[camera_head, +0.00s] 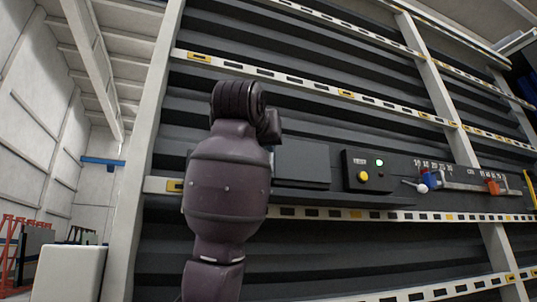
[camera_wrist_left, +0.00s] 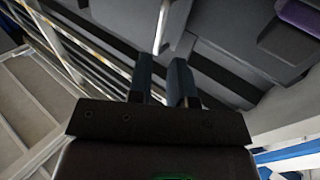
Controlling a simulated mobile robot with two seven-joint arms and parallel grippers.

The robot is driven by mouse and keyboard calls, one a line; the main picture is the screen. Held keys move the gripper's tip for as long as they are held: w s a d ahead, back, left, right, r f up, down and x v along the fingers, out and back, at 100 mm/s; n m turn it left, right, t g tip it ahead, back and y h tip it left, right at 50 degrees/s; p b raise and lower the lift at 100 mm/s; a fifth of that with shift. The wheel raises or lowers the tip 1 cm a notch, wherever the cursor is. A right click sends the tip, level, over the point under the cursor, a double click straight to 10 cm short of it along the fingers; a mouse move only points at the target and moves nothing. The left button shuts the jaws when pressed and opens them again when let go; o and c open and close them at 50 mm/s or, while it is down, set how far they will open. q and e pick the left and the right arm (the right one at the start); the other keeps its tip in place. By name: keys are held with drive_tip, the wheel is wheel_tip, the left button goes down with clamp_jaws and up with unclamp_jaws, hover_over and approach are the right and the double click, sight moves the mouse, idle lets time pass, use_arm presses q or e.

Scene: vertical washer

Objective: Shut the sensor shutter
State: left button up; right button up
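A flat dark grey panel (camera_head: 302,163) on the wall unit shows just right of my left arm in the head view. I cannot tell for sure whether it is the sensor shutter. My left arm hides what lies behind it, and its fingertips cannot be made out there. In the left wrist view, my left gripper (camera_wrist_left: 161,64) has its two dark fingers a small gap apart. A thin pale bar (camera_wrist_left: 163,27) shows just beyond the gap, in line with it; nothing is visibly clamped. Grey panels (camera_wrist_left: 225,65) lie beyond the fingers. My right gripper is not in view.
Right of the panel is a dark control box (camera_head: 368,171) with a lit green light and a yellow button. Further right are a blue-and-white part (camera_head: 428,181), a metal bar (camera_head: 465,187) and an orange-red block (camera_head: 493,187). Perforated pale rails (camera_head: 345,93) cross the ribbed dark wall.

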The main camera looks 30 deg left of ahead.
use_arm(q)
drive_tip(key=shift+v, duration=1.25)
